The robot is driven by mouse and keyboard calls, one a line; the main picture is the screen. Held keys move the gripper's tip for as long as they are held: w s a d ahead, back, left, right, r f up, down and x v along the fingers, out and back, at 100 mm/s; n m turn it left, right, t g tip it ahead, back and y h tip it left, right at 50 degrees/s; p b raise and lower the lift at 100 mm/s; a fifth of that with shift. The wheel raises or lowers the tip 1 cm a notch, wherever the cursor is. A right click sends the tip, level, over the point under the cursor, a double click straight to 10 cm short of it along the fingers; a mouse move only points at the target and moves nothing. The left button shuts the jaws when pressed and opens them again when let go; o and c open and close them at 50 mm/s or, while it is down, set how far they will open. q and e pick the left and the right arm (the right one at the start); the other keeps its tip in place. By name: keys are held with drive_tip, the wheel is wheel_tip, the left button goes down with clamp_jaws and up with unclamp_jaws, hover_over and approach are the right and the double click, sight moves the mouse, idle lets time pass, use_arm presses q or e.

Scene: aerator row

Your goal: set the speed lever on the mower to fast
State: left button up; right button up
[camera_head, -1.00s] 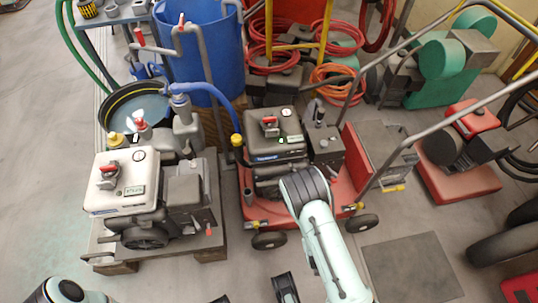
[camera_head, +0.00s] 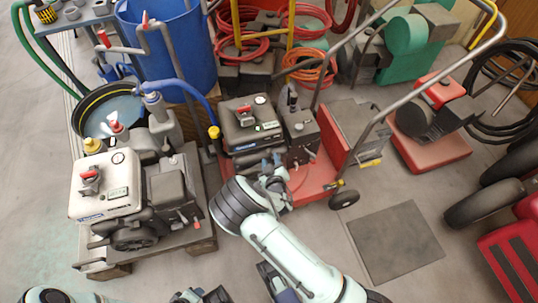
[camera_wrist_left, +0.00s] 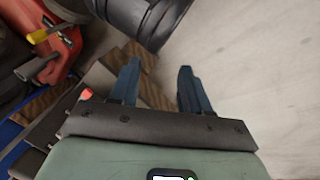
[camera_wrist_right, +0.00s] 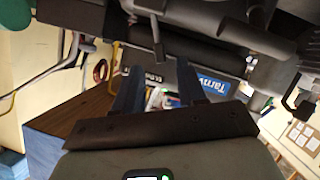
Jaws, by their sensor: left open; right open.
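The mower is the red-decked machine (camera_head: 318,178) with a black engine (camera_head: 243,131) in the middle of the head view. A red knob (camera_head: 246,114) stands on top of the engine; I cannot make out the speed lever for certain. My right gripper (camera_head: 272,168) is open at the engine's near side, partly hidden by its own wrist. In the right wrist view its fingers (camera_wrist_right: 157,80) point at the dark engine underside and a blue label (camera_wrist_right: 211,86), with nothing between them. My left gripper (camera_wrist_left: 158,68) is open and empty, lower and nearer, by the black joint of my right arm.
A white-topped engine (camera_head: 105,186) with a red knob stands on a pallet (camera_head: 200,246) at left. A blue barrel (camera_head: 170,45) and black tub (camera_head: 100,103) are behind it.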

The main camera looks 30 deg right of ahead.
sight(270, 153)
drive_tip(key=b+x, duration=0.1)
drive_tip(key=x, duration=0.4)
use_arm(q)
drive_tip(key=shift+w+a+f+t, duration=0.2)
drive_tip(key=shift+w+a+f, duration=0.15)
drive_tip(key=shift+w, duration=0.2)
drive_tip(key=shift+w+a+f+t, duration=0.2)
drive_tip(key=shift+w+f, duration=0.15)
drive_tip(key=shift+w, duration=0.2)
use_arm(e)
drive_tip(key=shift+s, duration=0.1)
clamp_jaws()
